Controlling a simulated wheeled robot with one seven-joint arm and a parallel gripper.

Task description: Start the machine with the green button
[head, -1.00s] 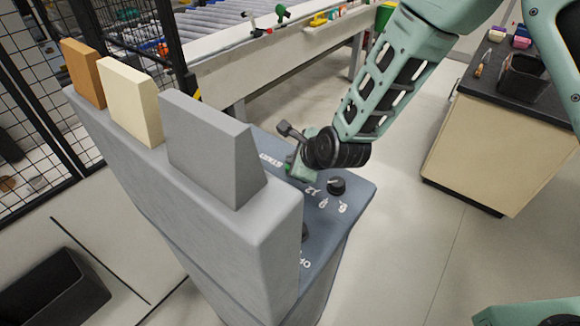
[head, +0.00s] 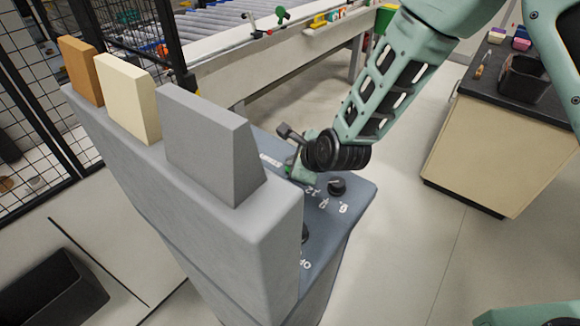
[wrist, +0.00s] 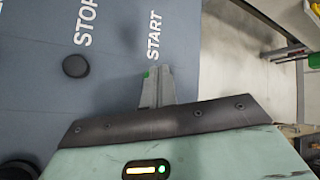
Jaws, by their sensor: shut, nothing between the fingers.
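The green button (wrist: 147,73) shows as a small green patch in the wrist view, just below the word START (wrist: 154,36) on the blue-grey control panel (wrist: 115,60). My gripper (wrist: 162,78) is shut and empty. Its fingertips are at the green button and hide most of it; I cannot tell whether they touch or press it. In the head view my gripper (head: 295,170) is low over the panel (head: 350,192), behind the tall grey block, and the button is mostly hidden there.
A black round button (wrist: 76,66) sits by the word STOP, left of my fingers. A dark knob (head: 337,186) is on the panel's right part. Grey (head: 205,145), cream (head: 130,98) and orange (head: 82,70) blocks stand on the machine's top. Open floor lies right of it.

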